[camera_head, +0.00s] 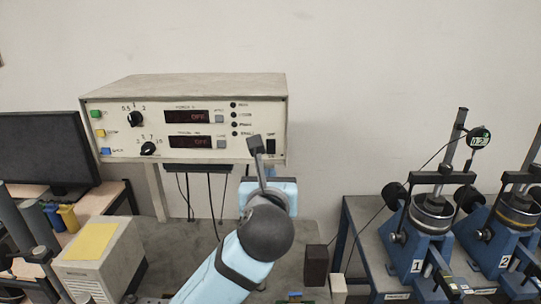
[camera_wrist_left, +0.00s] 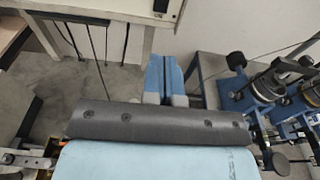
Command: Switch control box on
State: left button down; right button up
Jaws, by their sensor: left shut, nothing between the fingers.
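The control box (camera_head: 184,115) is a cream unit with a beige top, raised against the wall on the left side of the head view. The wrist view shows the lower edge of the box (camera_wrist_left: 130,12) and the dark switch (camera_wrist_left: 161,5). My right gripper is not in view.
A monitor (camera_head: 48,150) stands left of the box. A grey box with a yellow top (camera_head: 92,243) is at lower left. Blue test rigs (camera_head: 425,240) stand on a bench at right. Cables hang below the control box. The wall right of the box is bare.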

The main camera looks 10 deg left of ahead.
aim_at(271, 152)
pick_arm(q)
jog(key=p+x, duration=0.2)
jog(key=x, duration=1)
jog(key=shift+w+r+p, duration=0.1)
jog(key=shift+p, duration=0.25)
jog(key=shift+w+a, duration=0.1)
jog(key=shift+w, duration=0.3)
